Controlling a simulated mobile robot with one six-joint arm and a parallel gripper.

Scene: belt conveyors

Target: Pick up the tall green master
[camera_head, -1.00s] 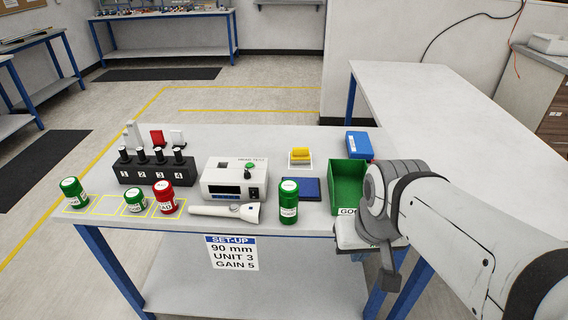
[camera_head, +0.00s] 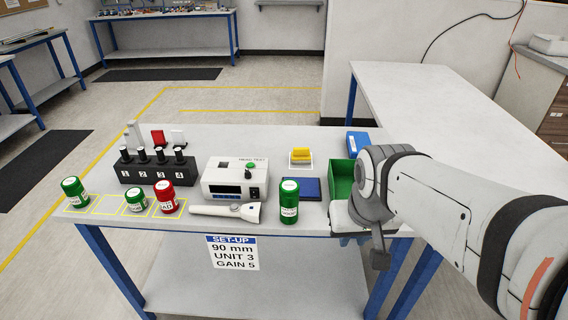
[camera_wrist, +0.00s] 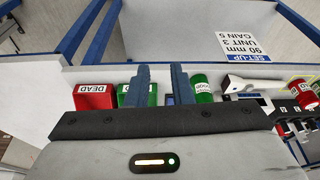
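Three green canisters stand on the bench. One tall green canister (camera_head: 73,192) is at the far left end of the yellow-outlined strip. A shorter green canister (camera_head: 136,202) stands in the strip beside a red canister (camera_head: 165,197). Another tall green canister (camera_head: 289,202) stands alone near the front edge; it also shows in the wrist view (camera_wrist: 203,89). I cannot tell from the labels which is the master. My gripper (camera_wrist: 161,70) is open and empty, its two fingers apart. In the head view it is at the bench's front right, right of the lone canister, its fingertips unclear.
A torch (camera_head: 225,210) lies along the front edge. A white test unit (camera_head: 234,180), black numbered block (camera_head: 155,170) and blue pad (camera_head: 305,189) stand behind. A green bin (camera_head: 341,179) is partly hidden by my arm; a red DEAD bin (camera_wrist: 95,97) is beside it.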

